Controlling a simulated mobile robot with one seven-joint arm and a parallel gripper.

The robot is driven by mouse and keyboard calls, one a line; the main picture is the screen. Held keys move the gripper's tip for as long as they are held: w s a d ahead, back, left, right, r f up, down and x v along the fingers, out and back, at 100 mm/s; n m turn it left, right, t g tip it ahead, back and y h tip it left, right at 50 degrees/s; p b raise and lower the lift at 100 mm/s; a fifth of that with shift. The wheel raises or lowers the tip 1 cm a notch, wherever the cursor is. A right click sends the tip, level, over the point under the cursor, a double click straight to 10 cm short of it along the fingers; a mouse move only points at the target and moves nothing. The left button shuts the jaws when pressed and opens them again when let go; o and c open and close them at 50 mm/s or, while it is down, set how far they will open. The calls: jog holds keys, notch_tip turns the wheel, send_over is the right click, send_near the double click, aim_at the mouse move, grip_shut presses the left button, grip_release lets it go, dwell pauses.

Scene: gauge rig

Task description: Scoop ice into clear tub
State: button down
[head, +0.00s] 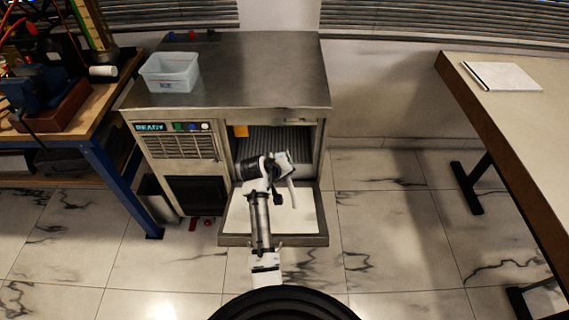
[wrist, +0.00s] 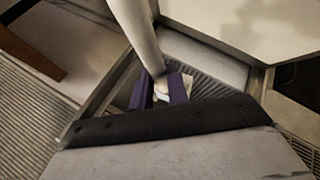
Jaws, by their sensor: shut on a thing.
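The clear tub (head: 170,72) stands upright on the left of the steel ice machine's top (head: 260,65). The machine's front door (head: 312,218) is folded down and open. My gripper (head: 284,163) is at the bin opening, above the lowered door and well below the tub. In the wrist view its purple fingers (wrist: 160,88) are shut around a white rod-like handle (wrist: 138,35), which also slants down beside the gripper in the head view (head: 292,192). It looks like the scoop's handle; the scoop's bowl is not clearly visible. I cannot make out ice.
A workbench (head: 88,125) with tools stands close on the left. A table (head: 490,110) with a paper pad (head: 503,76) stands on the right. A small orange piece (head: 241,131) is at the bin opening's upper left. The machine top right of the tub is clear.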

aim_at(288, 185)
jog(key=shift+s+r+p, duration=0.3)
jog(key=shift+s+r, duration=0.05)
jog(key=shift+s, duration=0.6)
jog(key=shift+s+r+p, duration=0.35)
jog(key=shift+s, duration=0.6)
jog(key=shift+s+r+p, duration=0.3)
jog(key=shift+s+r, duration=0.05)
jog(key=shift+s, duration=0.6)
